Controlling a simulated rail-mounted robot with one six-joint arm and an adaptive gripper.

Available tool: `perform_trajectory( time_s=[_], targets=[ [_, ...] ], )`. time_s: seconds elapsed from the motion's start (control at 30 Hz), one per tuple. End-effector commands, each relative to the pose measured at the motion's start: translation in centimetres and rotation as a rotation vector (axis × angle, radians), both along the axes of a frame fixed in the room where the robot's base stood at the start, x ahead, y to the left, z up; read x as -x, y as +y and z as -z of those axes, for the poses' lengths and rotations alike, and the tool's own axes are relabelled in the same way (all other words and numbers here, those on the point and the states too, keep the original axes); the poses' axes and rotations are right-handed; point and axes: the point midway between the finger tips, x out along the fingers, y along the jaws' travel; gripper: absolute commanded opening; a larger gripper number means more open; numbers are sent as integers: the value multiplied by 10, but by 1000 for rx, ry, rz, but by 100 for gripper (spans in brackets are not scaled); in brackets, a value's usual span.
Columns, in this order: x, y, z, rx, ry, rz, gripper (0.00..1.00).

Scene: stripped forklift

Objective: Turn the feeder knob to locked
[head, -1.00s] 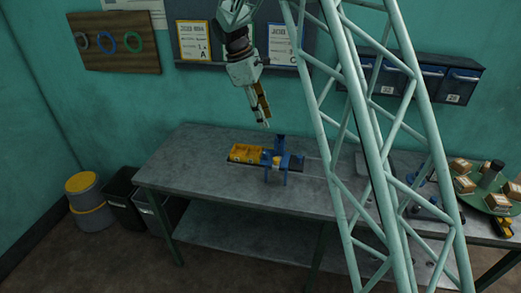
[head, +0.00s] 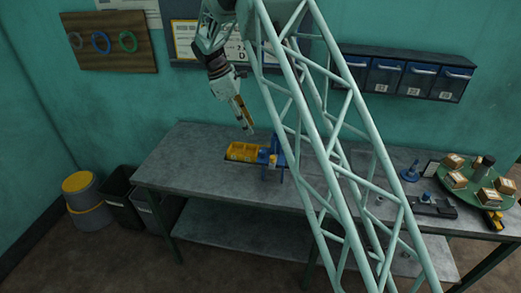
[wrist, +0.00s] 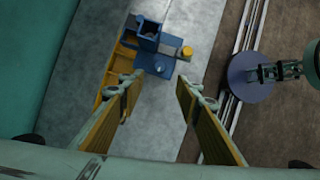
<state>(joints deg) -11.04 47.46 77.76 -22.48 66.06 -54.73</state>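The feeder stands on the grey workbench (head: 190,165), with a yellow tray (head: 242,151) and a blue frame (head: 279,160). In the wrist view its blue part (wrist: 150,40) lies beyond my fingers, with the yellow tray partly behind the left finger. A small round yellow knob (wrist: 187,52) sticks out at the right end of the blue part; its lock marking cannot be read. My gripper (head: 249,128) hangs above the feeder, pointing down.
A pale lattice mast crosses the head view in front of the bench's right part. A green turntable (head: 455,180) with several boxes stands at the far right. Blue bins (head: 384,76) hang on the back wall. The bench left of the feeder is clear.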

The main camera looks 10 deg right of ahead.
Motion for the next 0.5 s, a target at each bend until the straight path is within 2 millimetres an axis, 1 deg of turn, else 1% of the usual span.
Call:
perform_trajectory(
  time_s=[0.27,0.5],
  targets=[
    [1,-2,4,1,1,0,32],
    [3,-9,21,1,2,1,32]
  ],
)
